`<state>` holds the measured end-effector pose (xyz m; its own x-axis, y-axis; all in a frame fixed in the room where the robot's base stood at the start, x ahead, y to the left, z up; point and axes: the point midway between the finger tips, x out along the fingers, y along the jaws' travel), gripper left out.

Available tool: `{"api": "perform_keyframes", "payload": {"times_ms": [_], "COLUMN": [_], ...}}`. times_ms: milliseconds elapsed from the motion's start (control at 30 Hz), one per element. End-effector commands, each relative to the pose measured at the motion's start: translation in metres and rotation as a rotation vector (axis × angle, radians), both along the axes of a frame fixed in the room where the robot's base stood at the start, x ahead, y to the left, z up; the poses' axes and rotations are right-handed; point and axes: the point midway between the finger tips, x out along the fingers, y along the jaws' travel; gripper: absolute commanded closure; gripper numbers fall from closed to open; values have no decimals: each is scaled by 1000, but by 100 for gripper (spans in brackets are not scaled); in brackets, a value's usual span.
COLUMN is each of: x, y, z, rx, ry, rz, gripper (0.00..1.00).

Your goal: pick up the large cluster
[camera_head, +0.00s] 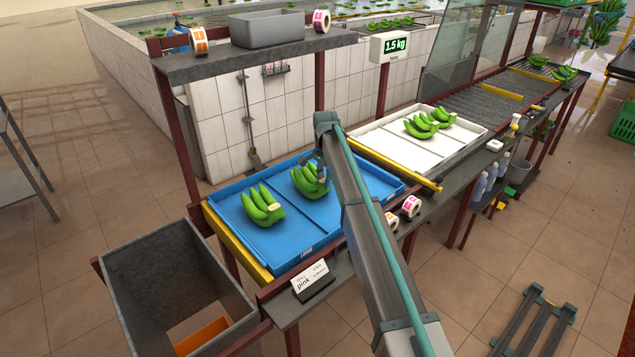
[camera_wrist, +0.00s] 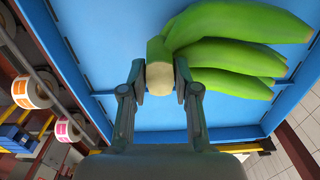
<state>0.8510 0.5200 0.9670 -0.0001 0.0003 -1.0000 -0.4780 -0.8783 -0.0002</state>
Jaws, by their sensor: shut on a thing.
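A green banana cluster (camera_head: 306,181) is in the middle part of the blue tray (camera_head: 291,248). My gripper (camera_head: 320,165) is at its right end, partly hidden behind my arm. In the wrist view, my gripper (camera_wrist: 160,82) is shut on the pale crown of this cluster (camera_wrist: 225,55), a finger on each side. Its bananas spread to the right over the blue tray floor. I cannot tell whether the cluster touches the tray floor. A second green cluster (camera_head: 261,206) lies in the left part of the blue tray, apart from my gripper.
A white tray (camera_head: 378,148) with more green clusters (camera_head: 430,122) stands right of the blue one. A shelf (camera_head: 250,55) with a grey bin (camera_head: 267,29) overhangs behind. A scale display (camera_head: 390,46) reads 1.5 kg. A sign (camera_head: 311,278) and label rolls (camera_head: 411,206) are at the front.

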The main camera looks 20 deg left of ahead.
Motion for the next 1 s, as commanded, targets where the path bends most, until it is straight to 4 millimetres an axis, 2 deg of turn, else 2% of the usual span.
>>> {"api": "perform_keyframes", "payload": {"times_ms": [233, 400, 767, 1000], "x": [1, -1, -51, -95], "y": [0, 0, -23, -42], "z": [12, 34, 92, 110], "rx": [1, 3, 3, 3], "ry": [-2, -4, -4, -4], "rz": [0, -1, 0, 0], "gripper": [100, 100, 100, 100]}}
